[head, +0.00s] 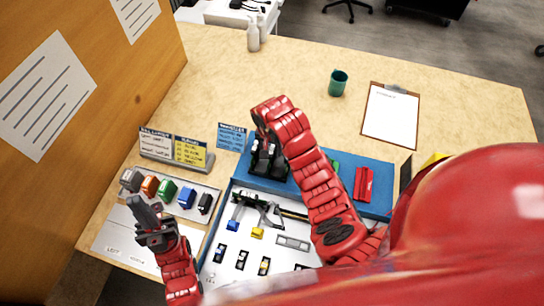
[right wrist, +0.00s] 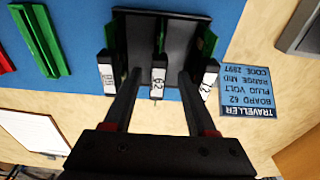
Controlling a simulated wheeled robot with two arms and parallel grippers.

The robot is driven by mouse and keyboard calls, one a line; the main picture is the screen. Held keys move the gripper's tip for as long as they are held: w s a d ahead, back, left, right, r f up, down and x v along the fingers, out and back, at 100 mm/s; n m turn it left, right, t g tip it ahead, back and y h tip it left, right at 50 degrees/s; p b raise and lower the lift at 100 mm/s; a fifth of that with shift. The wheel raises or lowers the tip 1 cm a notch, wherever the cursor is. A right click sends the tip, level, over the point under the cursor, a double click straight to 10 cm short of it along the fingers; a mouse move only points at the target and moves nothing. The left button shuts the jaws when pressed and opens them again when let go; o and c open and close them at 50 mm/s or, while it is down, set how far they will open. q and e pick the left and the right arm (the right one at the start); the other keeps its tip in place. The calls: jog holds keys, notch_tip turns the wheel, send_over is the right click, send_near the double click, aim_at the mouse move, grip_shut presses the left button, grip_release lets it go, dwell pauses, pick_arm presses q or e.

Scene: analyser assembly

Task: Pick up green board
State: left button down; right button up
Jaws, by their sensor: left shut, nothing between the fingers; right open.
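Several upright green boards stand in a black holder (right wrist: 183,28) on a blue surface. In the right wrist view, a left board (right wrist: 107,75), a middle board (right wrist: 158,75) and a right board (right wrist: 211,72) show white end labels. The right label appears to read 62; the others are hard to read. My right gripper (right wrist: 160,78) is open, its fingers on either side of the middle board, with no clear grip on it. In the head view, my right gripper (head: 262,160) is over the holder and hides much of it. My left gripper (head: 143,212) is shut and empty, near the coloured blocks.
A blue card (right wrist: 248,92) reading Traveller, board 62, stands beside the holder. A green part (right wrist: 38,40) and a red part (head: 363,183) lie on the blue surface. A clipboard (head: 390,115) and green cup (head: 338,83) stand further back. A white tray (head: 225,262) holds small parts.

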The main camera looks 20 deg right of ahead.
jog(key=f, duration=0.1)
jog(key=f+p, duration=0.2)
jog(key=shift+w+d, duration=0.15)
jog(key=shift+d, duration=0.1)
jog(key=shift+w+f, duration=0.1)
jog(key=shift+f, duration=0.45)
grip_shut()
